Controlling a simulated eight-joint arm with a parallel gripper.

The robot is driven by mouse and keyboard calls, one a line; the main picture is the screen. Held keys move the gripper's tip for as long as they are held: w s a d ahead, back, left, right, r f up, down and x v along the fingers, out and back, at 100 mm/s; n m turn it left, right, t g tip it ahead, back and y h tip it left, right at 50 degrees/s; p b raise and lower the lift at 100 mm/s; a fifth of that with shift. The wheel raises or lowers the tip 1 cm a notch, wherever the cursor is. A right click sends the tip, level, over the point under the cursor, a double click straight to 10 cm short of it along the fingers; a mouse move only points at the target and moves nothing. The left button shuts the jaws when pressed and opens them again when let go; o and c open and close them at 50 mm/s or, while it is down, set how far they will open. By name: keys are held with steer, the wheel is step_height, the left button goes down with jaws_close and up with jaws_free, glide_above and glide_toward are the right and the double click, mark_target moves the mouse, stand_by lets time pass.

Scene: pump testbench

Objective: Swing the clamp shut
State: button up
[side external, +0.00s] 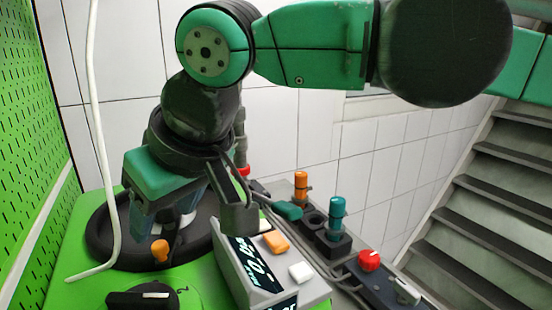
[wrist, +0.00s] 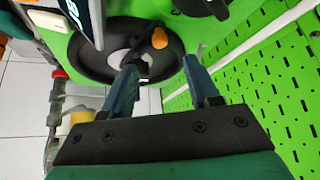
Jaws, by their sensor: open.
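An orange knob (side external: 160,250), which looks like the clamp's handle, stands at the front of a round black ring (side external: 105,245) on the green bench. In the wrist view the orange knob (wrist: 159,38) lies just beyond the fingertips, on a dark arm over the black ring (wrist: 88,58). My gripper (wrist: 160,66) is open, its two blue fingers apart with nothing between them. In the side view my gripper (side external: 165,228) points down over the ring, just behind the knob. The clamp's jaw is mostly hidden by my gripper.
A black dial (side external: 143,298) sits in front of the ring. A display box (side external: 250,270) with orange and white buttons stands close on the right. A white hose (side external: 100,140) hangs at left by the green pegboard (side external: 35,100). A red knob (side external: 369,260) is farther right.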

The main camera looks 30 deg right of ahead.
mark_target(160, 244)
steer(key=shift+w+a+f+g+h, duration=0.2)
steer(key=shift+w+f+g, duration=0.2)
steer(key=shift+f, duration=0.4)
steer(key=shift+w+a+f+g+h, duration=0.1)
steer(key=shift+w+a+f+g, duration=0.2)
steer(key=shift+f, duration=0.5)
steer(key=shift+w+a+f+g+h, duration=0.15)
steer(key=shift+w+f+g, duration=0.25)
steer(key=shift+f, duration=0.4)
jaws_close()
